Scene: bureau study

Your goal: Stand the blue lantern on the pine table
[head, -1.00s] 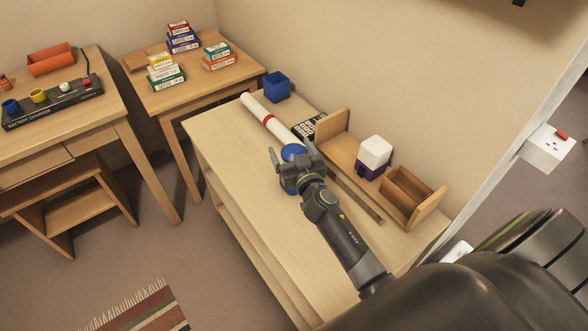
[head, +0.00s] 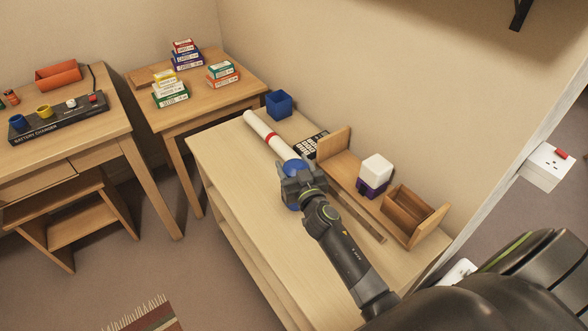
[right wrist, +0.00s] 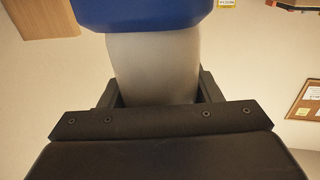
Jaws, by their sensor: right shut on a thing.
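The blue lantern (head: 295,166) is at my right gripper (head: 298,182), over the light wood cabinet top. The gripper is shut on it. In the right wrist view, its pale grey body (right wrist: 153,68) is between the fingers, with a blue part (right wrist: 145,14) above. The gripper hides much of it in the head view, and I cannot tell whether its base touches the cabinet. A wooden table (head: 222,95) with several small boxes stands behind the cabinet, at the back; it may be the pine table. My left gripper is out of view.
A desk (head: 85,140) with a battery charger stands left. The small table's front is clear.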

